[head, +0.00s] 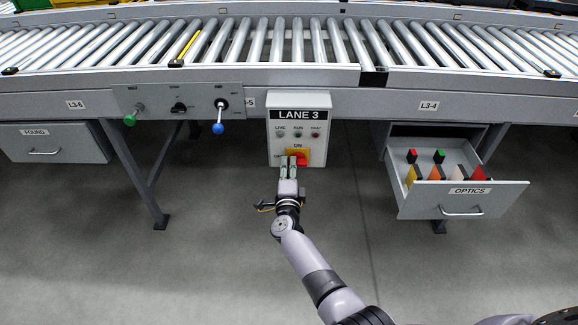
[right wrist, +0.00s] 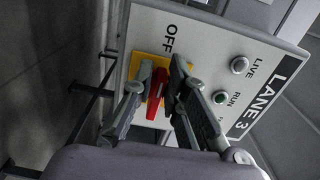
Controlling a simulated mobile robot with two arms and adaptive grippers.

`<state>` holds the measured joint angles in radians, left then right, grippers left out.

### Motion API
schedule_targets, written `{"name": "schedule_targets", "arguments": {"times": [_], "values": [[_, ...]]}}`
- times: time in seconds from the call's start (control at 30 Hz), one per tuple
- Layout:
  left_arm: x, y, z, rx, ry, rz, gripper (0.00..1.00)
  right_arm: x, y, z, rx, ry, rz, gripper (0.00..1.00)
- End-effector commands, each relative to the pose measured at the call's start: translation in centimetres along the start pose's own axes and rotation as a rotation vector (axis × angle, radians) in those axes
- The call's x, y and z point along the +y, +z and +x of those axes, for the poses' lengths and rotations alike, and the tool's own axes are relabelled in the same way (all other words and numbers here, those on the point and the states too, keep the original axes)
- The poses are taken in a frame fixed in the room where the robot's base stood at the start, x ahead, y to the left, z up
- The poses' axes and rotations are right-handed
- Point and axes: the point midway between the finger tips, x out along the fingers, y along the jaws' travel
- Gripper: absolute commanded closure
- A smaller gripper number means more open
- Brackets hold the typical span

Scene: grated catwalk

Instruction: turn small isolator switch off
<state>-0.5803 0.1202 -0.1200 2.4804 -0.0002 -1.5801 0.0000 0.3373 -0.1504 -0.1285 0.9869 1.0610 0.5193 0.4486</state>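The small isolator switch is a red handle (head: 303,158) on a yellow plate, low on the grey LANE 3 panel (head: 286,131). ON is printed above the plate; OFF at its left is partly covered in the head view but reads clearly in the right wrist view. My right gripper (head: 288,162) is at the switch, its fingers covering part of it. In the right wrist view the red handle (right wrist: 157,88) lies between my right gripper's fingertips (right wrist: 161,64). Whether both fingers press on it is unclear. The handle's exact angle is partly hidden. My left gripper is out of view.
A roller conveyor (head: 290,40) runs above the panel. Green, black and blue controls sit on a plate (head: 178,100) at left. An open OPTICS drawer (head: 462,198) juts out at right; a FOUND drawer (head: 52,143) is at left. The floor in front is clear.

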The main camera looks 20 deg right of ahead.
Motion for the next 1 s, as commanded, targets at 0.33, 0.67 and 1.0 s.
{"name": "schedule_targets", "arguments": {"times": [0.33, 0.67, 1.0], "values": [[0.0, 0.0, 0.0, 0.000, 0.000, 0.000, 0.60, -0.1, 0.0, 0.1, 0.001, -0.002, 0.001, 0.70], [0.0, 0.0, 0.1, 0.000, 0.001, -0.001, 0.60, -0.2, -0.1, 0.1, 0.002, -0.004, 0.009, 0.70], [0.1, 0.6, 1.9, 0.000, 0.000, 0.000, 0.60, -0.8, -0.3, 0.1, 0.000, -0.007, 0.379, 0.70]]}}
